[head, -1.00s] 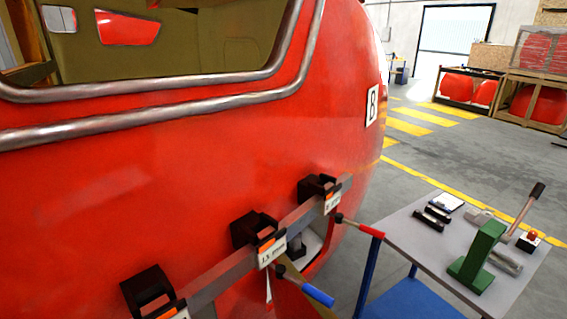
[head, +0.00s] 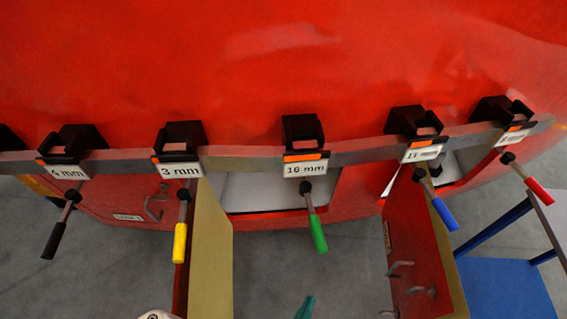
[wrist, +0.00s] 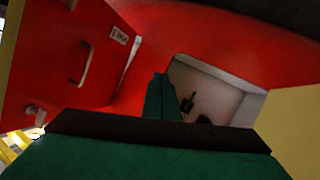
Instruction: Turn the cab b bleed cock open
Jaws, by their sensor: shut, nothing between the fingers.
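In the wrist view my gripper (wrist: 161,80) is shut and empty, its green fingers pointing toward an open white-lined recess (wrist: 222,92) in the red nosecone. Inside the recess is a small green and dark fitting (wrist: 188,102), partly hidden behind the fingers. It may be the bleed cock; I cannot read a label or tell its position. The fingers look apart from it. In the head view a green tip of my gripper (head: 305,308) shows at the bottom edge, below the open recess (head: 270,190).
An opened red door (wrist: 75,60) with a handle stands left in the wrist view. In the head view, a rail (head: 245,160) carries several hanging tools, including a green-handled one (head: 318,233). Open door panels (head: 212,250) (head: 415,245) flank the recess. A blue table (head: 505,285) stands right.

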